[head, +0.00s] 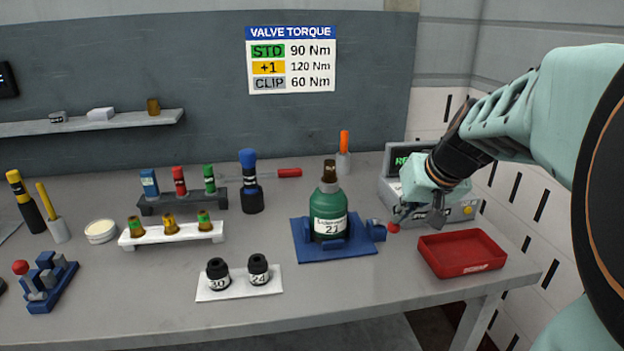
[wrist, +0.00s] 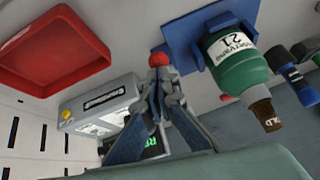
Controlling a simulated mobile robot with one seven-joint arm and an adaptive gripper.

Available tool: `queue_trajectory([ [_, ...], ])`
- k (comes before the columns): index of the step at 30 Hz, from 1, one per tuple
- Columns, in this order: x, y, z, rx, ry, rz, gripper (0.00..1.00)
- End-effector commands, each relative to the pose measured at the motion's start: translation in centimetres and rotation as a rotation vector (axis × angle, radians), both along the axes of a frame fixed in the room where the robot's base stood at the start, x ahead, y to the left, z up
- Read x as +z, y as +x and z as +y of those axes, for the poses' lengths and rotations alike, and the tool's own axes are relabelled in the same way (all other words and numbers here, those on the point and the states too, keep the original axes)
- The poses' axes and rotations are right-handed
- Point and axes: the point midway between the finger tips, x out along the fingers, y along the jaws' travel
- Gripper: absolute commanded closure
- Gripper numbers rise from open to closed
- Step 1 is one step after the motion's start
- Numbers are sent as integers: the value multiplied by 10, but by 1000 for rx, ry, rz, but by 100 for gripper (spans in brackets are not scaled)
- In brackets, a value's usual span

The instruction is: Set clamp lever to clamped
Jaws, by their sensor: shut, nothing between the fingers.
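A green cylinder (head: 331,213) labelled 21 stands upright in a blue clamp base (head: 360,246); it also shows tilted in the wrist view (wrist: 236,62). The clamp lever has a red ball knob (head: 394,227) sticking out at the right side of the base, seen in the wrist view too (wrist: 158,59). My gripper (head: 402,213) is shut and empty, its tips right by the knob. In the wrist view the fingertips (wrist: 159,76) overlap the knob's lower edge; whether they touch it I cannot tell. The rest of the lever is partly hidden by the fingers.
A red tray (head: 462,233) lies right of the clamp. A grey device (head: 392,190) with a green display stands behind my gripper. A white plate (head: 240,289) with two black sockets is front left. Another blue fixture (head: 52,290) with a red knob is far left.

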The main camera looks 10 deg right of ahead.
Motion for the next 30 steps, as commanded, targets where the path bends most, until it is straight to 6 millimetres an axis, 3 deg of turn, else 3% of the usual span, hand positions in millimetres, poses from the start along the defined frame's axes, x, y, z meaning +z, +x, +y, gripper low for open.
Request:
queue_trajectory([
  [19, -8, -3, 1, 3, 5, 20, 100],
  [23, 5, 1, 2, 4, 4, 17, 100],
  [29, 42, 16, 5, 3, 1, 5, 100],
  [30, 40, 16, 5, 3, 0, 4, 100],
])
